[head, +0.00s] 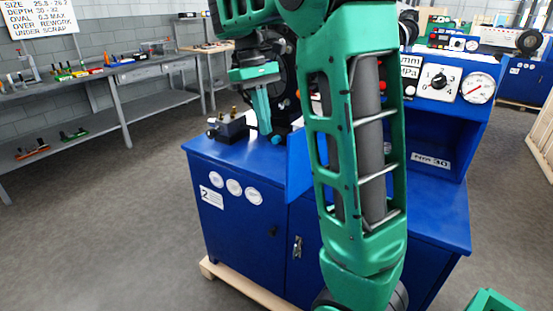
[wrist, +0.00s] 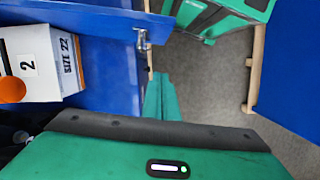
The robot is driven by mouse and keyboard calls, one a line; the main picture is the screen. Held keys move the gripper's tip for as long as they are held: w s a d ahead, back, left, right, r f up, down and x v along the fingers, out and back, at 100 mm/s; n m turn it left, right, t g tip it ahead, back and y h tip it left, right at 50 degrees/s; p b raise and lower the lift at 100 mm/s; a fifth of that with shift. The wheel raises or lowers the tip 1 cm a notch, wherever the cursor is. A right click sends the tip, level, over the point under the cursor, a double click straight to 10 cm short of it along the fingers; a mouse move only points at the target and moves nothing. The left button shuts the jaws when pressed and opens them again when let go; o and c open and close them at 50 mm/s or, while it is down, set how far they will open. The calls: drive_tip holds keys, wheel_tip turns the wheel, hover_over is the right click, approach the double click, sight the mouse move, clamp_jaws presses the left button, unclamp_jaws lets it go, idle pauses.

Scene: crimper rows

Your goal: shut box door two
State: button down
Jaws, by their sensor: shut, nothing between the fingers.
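The blue cabinet (head: 235,225) bears a label "2" (head: 211,197) and round white stickers on its front; this panel looks flush. A small metal latch (head: 297,247) sits by the seam. In the wrist view a blue panel (wrist: 95,18) has a metal latch (wrist: 142,38) near its end. Beside it, a white carton marked "2" and "SIZE 22" (wrist: 40,65) stands on a blue surface. I cannot tell how far the door is open. My gripper (head: 263,122) is shut and empty, above the cabinet top; its fingers (wrist: 160,95) point past the panel's latch end.
Small black fittings (head: 230,128) stand on the cabinet top. A gauge panel (head: 450,80) rises at right, partly behind my arm. A wooden pallet (head: 240,288) lies under the cabinet. A workbench (head: 110,75) stands at left, with clear floor (head: 110,220) between.

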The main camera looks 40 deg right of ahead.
drive_tip(key=s+d+f, duration=0.1)
drive_tip(key=s+f, duration=0.5)
drive_tip(key=f, duration=0.2)
drive_tip(key=shift+f, duration=0.15)
idle(0.5)
drive_tip(key=shift+s, duration=0.1)
